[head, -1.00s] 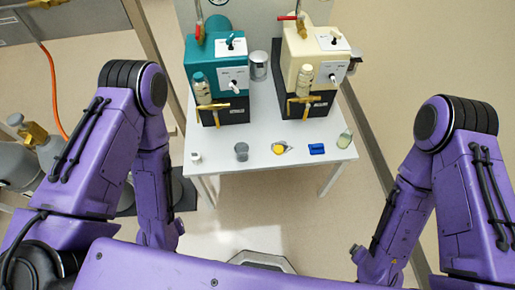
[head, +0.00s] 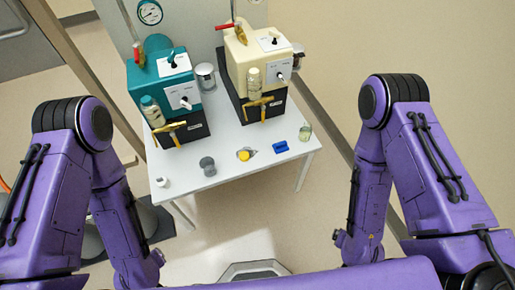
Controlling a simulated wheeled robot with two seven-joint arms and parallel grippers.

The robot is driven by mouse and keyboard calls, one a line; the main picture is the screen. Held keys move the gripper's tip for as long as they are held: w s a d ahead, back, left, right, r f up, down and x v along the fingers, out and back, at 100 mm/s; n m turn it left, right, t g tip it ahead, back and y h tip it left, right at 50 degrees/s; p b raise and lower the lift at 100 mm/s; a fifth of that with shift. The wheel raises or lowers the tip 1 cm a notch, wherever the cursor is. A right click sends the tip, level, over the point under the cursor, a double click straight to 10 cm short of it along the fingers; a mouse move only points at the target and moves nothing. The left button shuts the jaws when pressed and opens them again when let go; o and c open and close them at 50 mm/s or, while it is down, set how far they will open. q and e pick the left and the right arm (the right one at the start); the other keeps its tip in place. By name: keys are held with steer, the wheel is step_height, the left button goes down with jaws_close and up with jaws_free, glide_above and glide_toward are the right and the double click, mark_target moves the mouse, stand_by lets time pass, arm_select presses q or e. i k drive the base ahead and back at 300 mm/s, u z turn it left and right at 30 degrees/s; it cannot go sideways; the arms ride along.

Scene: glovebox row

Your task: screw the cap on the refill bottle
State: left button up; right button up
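A small clear bottle with pale contents (head: 305,132) stands at the right end of the white table; it looks like the refill bottle. A small white piece (head: 161,182) lies at the table's front left corner; it may be the cap, but it is too small to be sure. My two purple arms hang at the left and right of the view, well short of the table. Their lower ends run down out of sight, and neither gripper shows.
The white table (head: 225,172) carries a teal pump unit (head: 150,72) and a cream pump unit (head: 248,62) at the back. A grey cup (head: 208,166), a yellow item (head: 245,155) and a blue block (head: 280,147) stand along its front. Open floor lies before the table.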

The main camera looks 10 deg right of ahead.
mark_target(305, 131)
steer(key=z, duration=0.85)
steer(key=i, duration=0.8)
steer(key=u, duration=2.4)
